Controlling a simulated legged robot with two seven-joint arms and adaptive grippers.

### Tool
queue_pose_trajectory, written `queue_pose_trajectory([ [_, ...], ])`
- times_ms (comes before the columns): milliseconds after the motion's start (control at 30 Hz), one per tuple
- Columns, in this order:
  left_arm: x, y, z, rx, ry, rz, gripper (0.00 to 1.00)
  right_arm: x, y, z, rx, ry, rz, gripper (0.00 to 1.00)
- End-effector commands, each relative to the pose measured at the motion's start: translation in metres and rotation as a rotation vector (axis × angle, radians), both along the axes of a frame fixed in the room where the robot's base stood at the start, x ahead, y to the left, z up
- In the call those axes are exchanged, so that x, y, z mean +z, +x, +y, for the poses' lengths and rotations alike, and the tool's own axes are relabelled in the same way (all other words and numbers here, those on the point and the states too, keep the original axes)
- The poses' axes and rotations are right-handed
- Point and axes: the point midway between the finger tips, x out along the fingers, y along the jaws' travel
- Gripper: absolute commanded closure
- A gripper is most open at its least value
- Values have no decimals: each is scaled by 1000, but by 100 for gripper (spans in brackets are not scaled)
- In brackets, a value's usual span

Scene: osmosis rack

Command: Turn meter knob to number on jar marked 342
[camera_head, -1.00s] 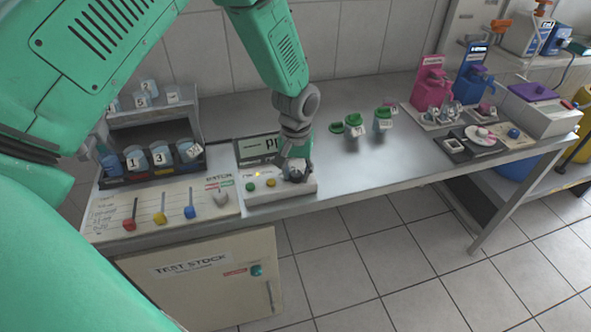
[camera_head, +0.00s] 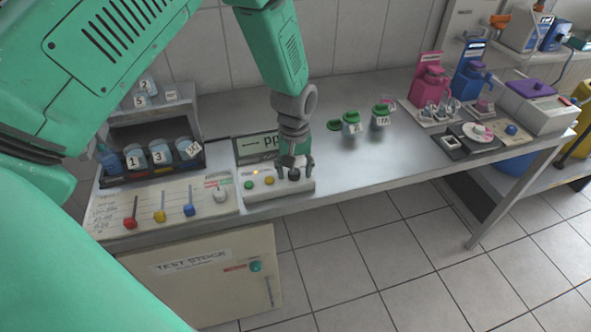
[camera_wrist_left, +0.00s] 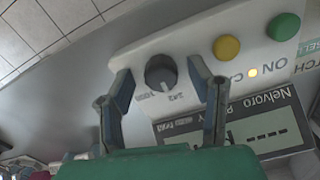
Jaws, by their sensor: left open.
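The meter (camera_head: 262,145) stands near the bench's front edge, its screen showing dashes and "pp". Its dark round knob (camera_head: 294,174) is at the right end of the front panel. In the left wrist view the knob (camera_wrist_left: 160,72) has a white pointer line and small printed marks around it. My left gripper (camera_head: 294,164) is open over it, with one finger on each side (camera_wrist_left: 162,85) and gaps visible between. Jars with green lids stand right of the meter (camera_head: 352,124), (camera_head: 381,116); their labels are too small to read surely. My right gripper is not in view.
A jar rack (camera_head: 150,175) with numbered jars and a panel of coloured sliders (camera_head: 160,205) lie left of the meter. Pink (camera_head: 430,80) and blue (camera_head: 471,75) dispensers stand at the right. The bench front between is clear.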

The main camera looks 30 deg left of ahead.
Motion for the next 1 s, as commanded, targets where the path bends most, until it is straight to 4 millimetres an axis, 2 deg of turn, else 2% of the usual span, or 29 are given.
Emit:
queue_pose_trajectory([
  [167,21,2,0,0,0,-3,52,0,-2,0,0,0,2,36],
  [400,73,3,0,1,0,-4,52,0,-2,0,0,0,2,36],
  [600,104,4,0,0,1,-1,52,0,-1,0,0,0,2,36],
  [767,115,4,0,0,0,1,52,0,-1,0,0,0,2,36],
  [1000,116,3,0,0,0,2,52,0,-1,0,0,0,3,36],
])
